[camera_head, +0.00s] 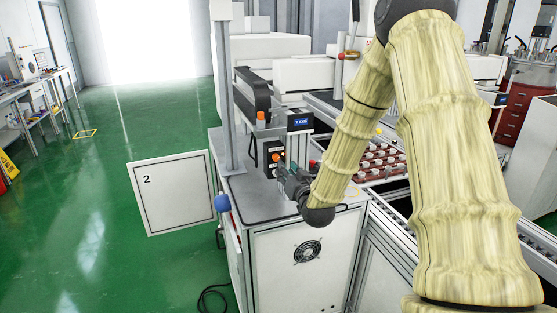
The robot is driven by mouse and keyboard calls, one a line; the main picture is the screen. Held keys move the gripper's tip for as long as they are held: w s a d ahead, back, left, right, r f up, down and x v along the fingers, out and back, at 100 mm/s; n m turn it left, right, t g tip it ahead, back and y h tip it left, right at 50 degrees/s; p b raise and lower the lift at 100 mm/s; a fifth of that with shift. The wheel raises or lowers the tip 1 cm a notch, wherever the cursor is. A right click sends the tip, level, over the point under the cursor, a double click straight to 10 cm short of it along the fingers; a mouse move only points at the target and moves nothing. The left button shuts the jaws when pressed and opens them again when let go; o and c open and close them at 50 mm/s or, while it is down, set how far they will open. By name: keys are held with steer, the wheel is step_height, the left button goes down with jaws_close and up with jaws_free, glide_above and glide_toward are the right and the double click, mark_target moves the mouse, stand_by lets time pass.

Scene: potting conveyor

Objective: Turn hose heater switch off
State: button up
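A small dark control box (267,160) with orange-red round knobs or buttons (276,157) stands on the grey machine top, below a blue-lit display (299,122). I cannot tell for sure that one of these is the hose heater switch, nor its setting. My gripper (284,174) is right at the box's lower right front, very close to it. Contact cannot be told. The fingers are small and partly merge with the box behind them, so their opening is unclear. My sleeved arm comes in from the right.
A vertical post (228,90) rises left of the box. An open panel marked 2 (172,193) juts out left of the white cabinet (300,262). A conveyor with a red tray (377,165) runs behind my arm. Green floor (110,130) on the left is mostly clear.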

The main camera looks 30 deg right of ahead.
mark_target(277, 158)
steer(key=p+x, duration=0.2)
steer(key=x, duration=0.6)
steer(key=shift+a, duration=0.1)
jaws_close()
